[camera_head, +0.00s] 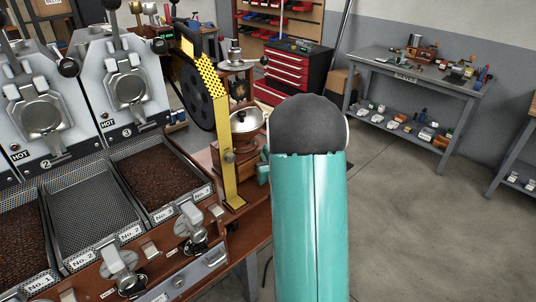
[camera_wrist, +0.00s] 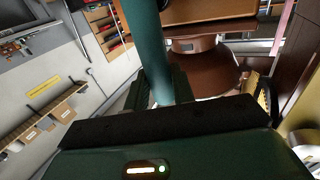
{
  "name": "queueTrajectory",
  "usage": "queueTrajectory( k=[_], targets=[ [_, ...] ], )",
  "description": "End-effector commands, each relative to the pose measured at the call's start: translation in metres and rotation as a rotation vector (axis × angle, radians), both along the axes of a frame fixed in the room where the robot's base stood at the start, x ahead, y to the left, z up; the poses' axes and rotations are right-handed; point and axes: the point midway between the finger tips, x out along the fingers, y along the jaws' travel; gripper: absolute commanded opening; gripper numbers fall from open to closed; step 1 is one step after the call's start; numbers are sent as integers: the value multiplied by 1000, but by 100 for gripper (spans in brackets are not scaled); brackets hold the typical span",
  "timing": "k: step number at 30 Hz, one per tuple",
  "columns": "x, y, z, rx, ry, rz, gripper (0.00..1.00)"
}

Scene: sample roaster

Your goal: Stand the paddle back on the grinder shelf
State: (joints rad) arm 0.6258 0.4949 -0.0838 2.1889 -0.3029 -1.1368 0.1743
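A small machine with a silver top (camera_head: 234,58), perhaps the grinder, stands behind the yellow guard. My gripper is mostly hidden behind my teal arm in the head view.
A roaster bench with bean trays (camera_head: 160,180) fills the left. A yellow guard post (camera_head: 228,150) and a shiny bowl (camera_head: 246,120) stand close to my arm. A grey workbench (camera_head: 425,75) and red tool chest (camera_head: 290,72) stand behind. The floor (camera_head: 430,230) at right is clear.

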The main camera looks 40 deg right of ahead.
Motion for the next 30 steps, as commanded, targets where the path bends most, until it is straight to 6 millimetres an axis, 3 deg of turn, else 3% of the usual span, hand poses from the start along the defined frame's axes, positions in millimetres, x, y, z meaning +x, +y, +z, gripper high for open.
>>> queueTrajectory(
  k=[1, 3, 12, 17, 30],
  targets=[
    [0, 0, 0, 0, 0, 0, 34],
    [0, 0, 0, 0, 0, 0, 46],
    [0, 0, 2, 0, -1, 0, 46],
    [0, 0, 15, -2, -2, 0, 46],
    [-85, 39, 13, 1, 1, -1, 46]
  ],
)
